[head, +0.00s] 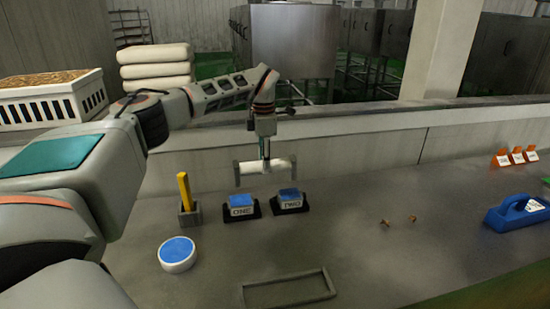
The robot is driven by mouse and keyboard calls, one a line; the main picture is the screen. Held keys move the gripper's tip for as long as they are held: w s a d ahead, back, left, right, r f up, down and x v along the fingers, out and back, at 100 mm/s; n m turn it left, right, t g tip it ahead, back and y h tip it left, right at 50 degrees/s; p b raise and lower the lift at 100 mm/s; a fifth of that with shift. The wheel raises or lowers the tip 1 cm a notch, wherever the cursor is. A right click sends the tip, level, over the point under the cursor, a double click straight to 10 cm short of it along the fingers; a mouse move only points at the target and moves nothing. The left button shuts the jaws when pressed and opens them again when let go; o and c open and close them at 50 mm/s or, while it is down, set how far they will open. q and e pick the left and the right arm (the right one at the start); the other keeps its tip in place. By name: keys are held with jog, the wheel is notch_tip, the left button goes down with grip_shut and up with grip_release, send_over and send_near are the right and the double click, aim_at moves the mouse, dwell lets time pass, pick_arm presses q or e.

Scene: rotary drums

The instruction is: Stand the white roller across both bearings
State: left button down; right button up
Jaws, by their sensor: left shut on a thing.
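The white roller (250,167) is a pale cylinder with thin grey end plates, lying roughly level in the air. My left gripper (266,158) is shut on the middle of it from above. The roller hangs above and slightly behind two bearings on the grey worktop. The bearing marked ONE (241,213) and the bearing marked TWO (289,207) stand side by side with a small gap, each a pale block with a blue top on a black base. The roller looks clear of both. My right gripper is not in view.
An empty grey frame (287,291) lies in front. Mid-right worktop is mostly clear.

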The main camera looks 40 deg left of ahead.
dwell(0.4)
pick_arm(q)
notch_tip(320, 180, down, 7)
jog(key=shift+r, duration=0.15)
dwell(0.8)
jog(key=c, duration=1.6)
grip_release()
notch_tip(320, 180, up, 12)
